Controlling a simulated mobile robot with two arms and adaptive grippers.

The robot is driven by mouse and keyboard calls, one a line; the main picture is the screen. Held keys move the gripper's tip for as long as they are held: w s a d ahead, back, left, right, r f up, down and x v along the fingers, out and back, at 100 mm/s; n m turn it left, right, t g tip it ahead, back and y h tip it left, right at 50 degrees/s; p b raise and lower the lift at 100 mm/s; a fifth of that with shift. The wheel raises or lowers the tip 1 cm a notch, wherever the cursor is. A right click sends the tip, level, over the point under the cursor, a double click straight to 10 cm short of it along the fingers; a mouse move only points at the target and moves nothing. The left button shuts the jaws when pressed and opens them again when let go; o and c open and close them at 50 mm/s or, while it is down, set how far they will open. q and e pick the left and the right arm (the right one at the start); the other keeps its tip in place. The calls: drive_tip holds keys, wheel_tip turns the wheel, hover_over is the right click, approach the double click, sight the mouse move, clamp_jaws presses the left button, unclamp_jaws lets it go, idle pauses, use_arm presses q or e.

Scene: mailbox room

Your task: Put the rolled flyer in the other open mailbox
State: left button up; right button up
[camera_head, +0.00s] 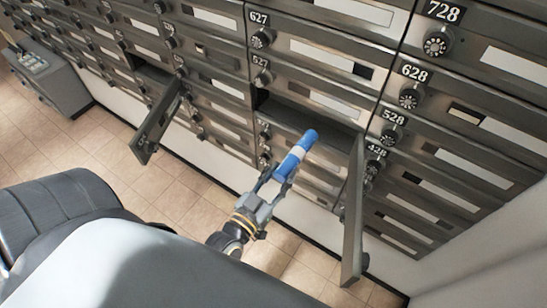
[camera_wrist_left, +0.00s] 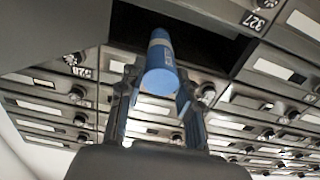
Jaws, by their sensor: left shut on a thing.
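The rolled flyer (camera_head: 296,155) is a blue tube with a white band, also seen in the wrist view (camera_wrist_left: 160,75). My left gripper (camera_head: 273,185) is shut on its lower end, with a finger on each side (camera_wrist_left: 157,100). The flyer tilts up to the right, its far end in front of an open mailbox (camera_head: 325,127); whether it crosses the opening is unclear. That mailbox's door (camera_head: 353,215) swings out to the right of the flyer. Another open mailbox is farther left, its door (camera_head: 158,120) swung out. My right gripper is out of view.
Shut mailboxes with numbered plates and dial locks surround both openings. The two open doors stick out into the room on either side of my left gripper. A grey box-shaped unit (camera_head: 48,75) stands at the far left. The tiled floor (camera_head: 150,190) below is clear.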

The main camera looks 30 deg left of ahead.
sight(306, 142)
use_arm(q)
drive_tip(key=w+b, duration=0.1)
drive_tip(key=w, duration=0.5)
drive_tip(key=w+b, duration=0.2)
drive_tip(key=w, duration=0.5)
drive_tip(key=shift+w+d+f, duration=0.15)
drive_tip(key=shift+w+d, duration=0.05)
drive_tip(key=w+b, duration=0.1)
drive_tip(key=w, duration=0.1)
drive_tip(key=w+b, duration=0.1)
drive_tip(key=w, duration=0.2)
drive_tip(key=w+b, duration=0.1)
drive_tip(key=w, duration=0.1)
drive_tip(key=shift+w+d+f, duration=0.15)
drive_tip(key=shift+w+f, duration=0.2)
drive_tip(key=shift+w+b, duration=0.3)
drive_tip(key=shift+w, duration=0.4)
drive_tip(key=o, duration=1.2)
drive_tip(key=shift+f, duration=0.1)
drive_tip(key=shift+s, duration=0.1)
